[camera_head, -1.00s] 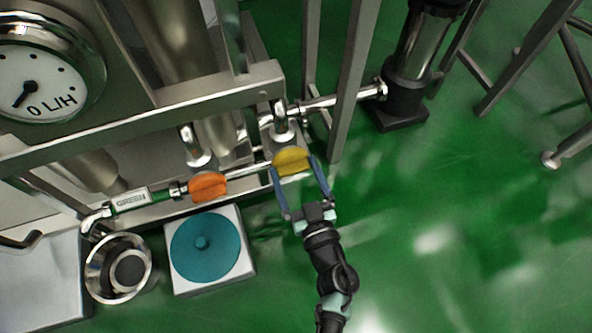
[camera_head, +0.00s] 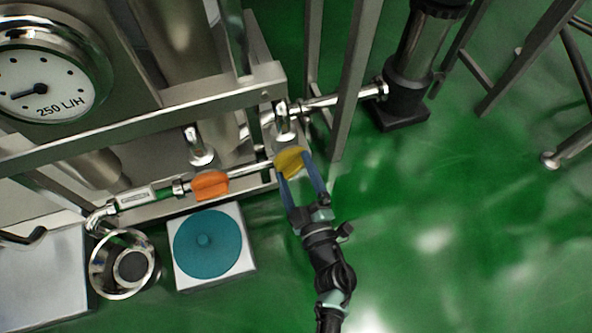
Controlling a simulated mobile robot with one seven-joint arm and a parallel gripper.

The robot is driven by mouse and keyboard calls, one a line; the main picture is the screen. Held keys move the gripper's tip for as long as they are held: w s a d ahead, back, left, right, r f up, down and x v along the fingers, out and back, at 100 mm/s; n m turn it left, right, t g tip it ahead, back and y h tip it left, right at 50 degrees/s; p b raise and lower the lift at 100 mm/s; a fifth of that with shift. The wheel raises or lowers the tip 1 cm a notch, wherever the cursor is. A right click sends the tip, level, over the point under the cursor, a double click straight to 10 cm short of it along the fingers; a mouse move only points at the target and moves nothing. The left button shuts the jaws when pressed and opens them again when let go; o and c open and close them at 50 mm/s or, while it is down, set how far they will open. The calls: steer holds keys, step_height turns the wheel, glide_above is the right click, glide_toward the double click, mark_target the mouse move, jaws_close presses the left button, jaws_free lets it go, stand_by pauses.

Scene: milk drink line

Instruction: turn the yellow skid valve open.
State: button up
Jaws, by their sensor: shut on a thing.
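The yellow valve handle (camera_head: 290,160) sits on the steel pipe at the right end of the skid, below a metal elbow. My gripper (camera_head: 294,176) reaches up from below, and its two blue fingers are closed on the yellow handle, one on each side. The handle now sits tilted, rising toward the left. The round flow gauge (camera_head: 45,70) at the upper left reads 250 L/H on its face. The fingertips partly cover the handle's lower edge.
An orange valve handle (camera_head: 210,185) is left on the same pipe. A teal disc on a white box (camera_head: 207,243) and a steel bowl (camera_head: 122,264) stand below. A steel post (camera_head: 352,80) and a dark pump (camera_head: 405,95) are at right. Green floor is clear at lower right.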

steer(key=n, duration=0.4)
steer(key=shift+f+n+b, duration=0.2)
steer(key=shift+n+b, duration=0.1)
steer(key=shift+b, duration=0.1)
steer(key=shift+n+b, duration=0.4)
steer(key=shift+n, duration=1.5)
steer(key=o, duration=1)
steer(key=p+v, duration=0.4)
steer(key=v, duration=0.9)
steer(key=shift+r, duration=0.1)
